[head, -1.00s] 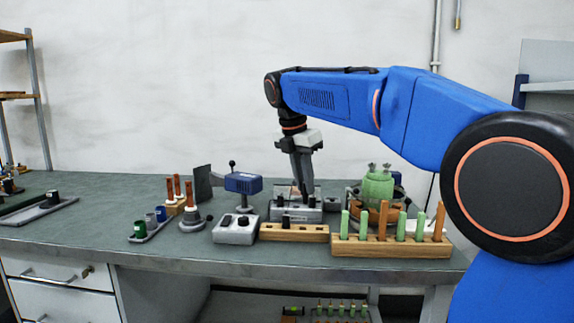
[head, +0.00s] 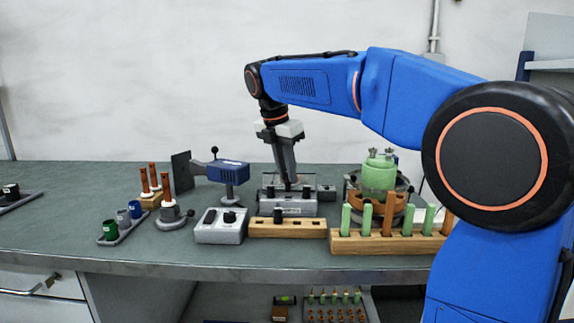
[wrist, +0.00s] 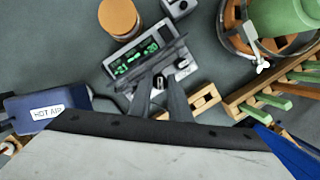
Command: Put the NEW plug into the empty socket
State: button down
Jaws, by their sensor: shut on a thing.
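My gripper (head: 290,186) points down over a grey instrument box (head: 300,208) at the middle of the bench. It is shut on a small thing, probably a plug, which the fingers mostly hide. In the wrist view the fingertips (wrist: 159,84) are close together in front of the box's face with green digits (wrist: 135,60), and a small pale bit shows between them. I cannot tell whether the held thing touches the box or which socket is empty. A wooden block (head: 310,229) in front of the box has several holes.
A grey box with a black knob (head: 218,232) stands left of the block. A blue hot air tool (head: 228,172) is behind it. A wooden rack with green and brown sticks (head: 350,245) and a green pot (head: 379,174) stand right.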

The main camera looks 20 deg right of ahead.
aim_at(287, 183)
jog(key=shift+f, duration=1.7)
dwell(1.5)
jog(key=c, duration=1.6)
grip_release()
jog(key=shift+c, duration=0.8)
jog(key=shift+w+r, duration=0.1)
jog(key=shift+r, duration=0.1)
jog(key=shift+o, duration=0.9)
jog(key=shift+r, duration=0.55)
jog(key=shift+r, duration=0.3)
jog(key=shift+r, duration=3.4)
